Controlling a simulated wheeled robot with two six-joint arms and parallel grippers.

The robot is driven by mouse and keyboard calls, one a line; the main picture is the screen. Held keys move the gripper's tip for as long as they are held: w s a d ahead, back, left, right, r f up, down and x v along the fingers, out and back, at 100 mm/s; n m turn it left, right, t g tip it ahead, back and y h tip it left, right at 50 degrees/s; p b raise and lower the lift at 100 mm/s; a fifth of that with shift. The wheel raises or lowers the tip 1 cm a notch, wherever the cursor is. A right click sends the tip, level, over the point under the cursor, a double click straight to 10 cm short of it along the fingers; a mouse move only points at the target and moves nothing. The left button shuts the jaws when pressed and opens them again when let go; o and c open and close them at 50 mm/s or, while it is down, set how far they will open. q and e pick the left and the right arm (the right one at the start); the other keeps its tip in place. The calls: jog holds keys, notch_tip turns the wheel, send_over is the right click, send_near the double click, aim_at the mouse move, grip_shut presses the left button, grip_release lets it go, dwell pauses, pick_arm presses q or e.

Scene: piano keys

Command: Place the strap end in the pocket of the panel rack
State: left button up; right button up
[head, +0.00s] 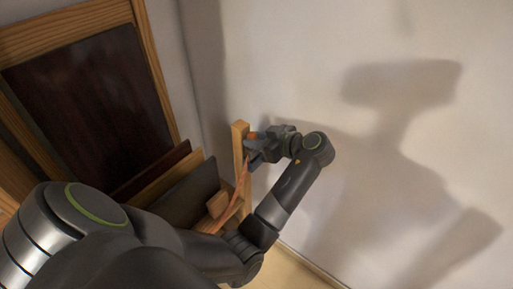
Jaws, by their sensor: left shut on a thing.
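My left gripper (256,150) is at the top of the upright wooden post of the panel rack (239,137), close to the wall. It is shut on the end of a thin orange-brown strap (242,178), which hangs down from the fingers along the inner side of the post. The fingers are small and dark, so the grip itself is hard to make out. The rack's pocket cannot be made out clearly. My right gripper is out of view.
Several flat panels (185,196), dark and wooden, lean in the rack to the left of the post. A small wooden block (217,204) sits beside them. A large dark framed panel (90,95) stands at the back left. The pale wall (300,60) is close behind the gripper.

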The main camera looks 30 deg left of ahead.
pick_arm(q)
notch_tip(320, 180, down, 4)
jog(key=shift+r, duration=0.1)
jog(key=shift+f, duration=0.25)
jog(key=o, duration=1)
jog(key=shift+o, duration=0.2)
jog(key=shift+r+p, duration=0.25)
jog(key=shift+p, duration=0.05)
